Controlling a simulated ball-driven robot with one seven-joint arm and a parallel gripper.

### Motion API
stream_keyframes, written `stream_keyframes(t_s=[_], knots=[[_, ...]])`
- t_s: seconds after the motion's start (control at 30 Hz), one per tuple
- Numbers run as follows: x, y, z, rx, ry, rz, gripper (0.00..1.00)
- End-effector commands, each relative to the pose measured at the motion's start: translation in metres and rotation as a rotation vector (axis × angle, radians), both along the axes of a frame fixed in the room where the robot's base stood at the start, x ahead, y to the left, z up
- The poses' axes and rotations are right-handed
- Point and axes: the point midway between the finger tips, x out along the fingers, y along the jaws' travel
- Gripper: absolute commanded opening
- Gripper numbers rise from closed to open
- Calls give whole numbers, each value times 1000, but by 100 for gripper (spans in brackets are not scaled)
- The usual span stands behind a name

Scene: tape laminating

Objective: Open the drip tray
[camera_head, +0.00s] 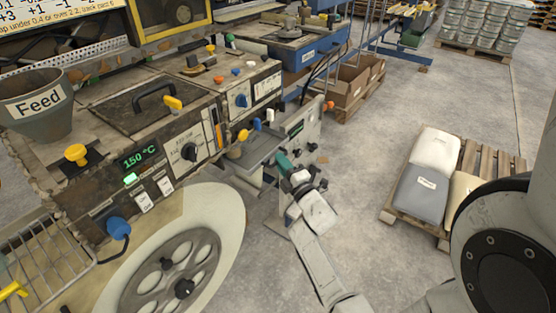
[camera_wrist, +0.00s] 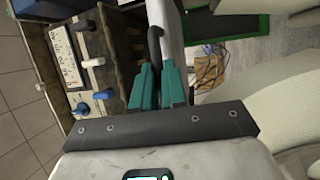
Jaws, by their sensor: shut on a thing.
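The drip tray (camera_head: 255,152) looks like the grey, shallow metal tray at the right end of the machine, below the row of knobs. My gripper (camera_head: 282,161) is at its right edge, teal fingers pointing at it. In the wrist view, my gripper (camera_wrist: 157,72) has its two teal fingers close around a dark curved handle (camera_wrist: 155,42) beside a pale flat panel (camera_wrist: 170,25), which seems to be the tray's front. The fingers hide the gripped part. How far out the tray stands is hard to tell.
The machine (camera_head: 140,130) with a Feed hopper (camera_head: 38,108) and a 150 °C display fills the left. A large pale roll (camera_head: 215,215) stands in front of it. A pallet with sacks (camera_head: 425,185) is at right. The floor (camera_head: 350,150) between is clear.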

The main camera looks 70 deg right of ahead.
Motion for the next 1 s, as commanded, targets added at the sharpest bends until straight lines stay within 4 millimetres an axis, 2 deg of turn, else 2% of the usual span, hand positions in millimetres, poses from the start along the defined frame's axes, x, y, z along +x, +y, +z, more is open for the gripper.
stream_keyframes(t_s=[0.4, 0.6, 0.8, 1.0], knots=[[-89, 23, 0, 3, 5, 0, 0], [-127, 32, -1, 2, 5, 1, 0], [-151, 37, -1, 3, 4, 1, 0], [-160, 39, -1, 2, 2, 1, 0]])
